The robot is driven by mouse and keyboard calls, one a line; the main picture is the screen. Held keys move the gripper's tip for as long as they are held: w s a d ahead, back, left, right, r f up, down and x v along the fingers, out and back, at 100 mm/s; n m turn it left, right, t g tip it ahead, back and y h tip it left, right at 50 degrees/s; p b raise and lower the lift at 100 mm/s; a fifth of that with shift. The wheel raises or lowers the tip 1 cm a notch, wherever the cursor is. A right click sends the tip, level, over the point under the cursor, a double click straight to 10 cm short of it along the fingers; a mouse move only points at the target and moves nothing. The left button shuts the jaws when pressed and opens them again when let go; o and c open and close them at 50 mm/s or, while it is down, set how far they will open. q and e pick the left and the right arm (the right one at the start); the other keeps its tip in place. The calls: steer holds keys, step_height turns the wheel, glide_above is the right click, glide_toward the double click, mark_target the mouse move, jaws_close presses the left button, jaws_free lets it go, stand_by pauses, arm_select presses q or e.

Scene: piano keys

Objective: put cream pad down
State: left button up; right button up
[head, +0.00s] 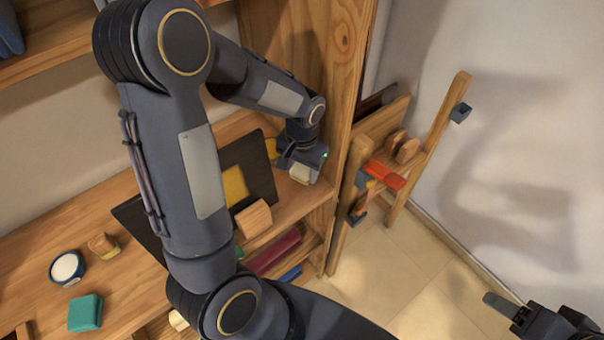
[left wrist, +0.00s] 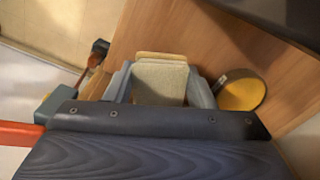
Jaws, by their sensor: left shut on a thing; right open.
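The cream pad (head: 299,173) is at the right end of the wooden shelf, below my left gripper (head: 298,168). In the left wrist view the cream pad (left wrist: 160,82) sits between the two grey fingers of the left gripper (left wrist: 160,90), which are shut on it. Wood surface lies beyond it; whether the pad touches it I cannot tell. My right gripper (head: 533,314) is open and empty at the bottom right, over the floor and partly cut off.
A yellow-topped round thing (left wrist: 240,93) is close to the right finger. A dark board with a yellow square (head: 234,185) and a wooden block (head: 254,218) are left of the pad. A teal block (head: 85,313) and white-topped bowl (head: 67,267) stand farther left. The wooden side panel (head: 345,70) is near.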

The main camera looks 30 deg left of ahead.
mark_target(302, 177)
arm_select(q)
steer(key=shift+w+f, duration=0.1)
steer(key=shift+f, duration=1.55)
steer(key=shift+f, duration=0.15)
steer(key=o, duration=0.9)
step_height(302, 177, up, 12)
steer(key=shift+r, duration=0.2)
steer(key=shift+f, duration=0.1)
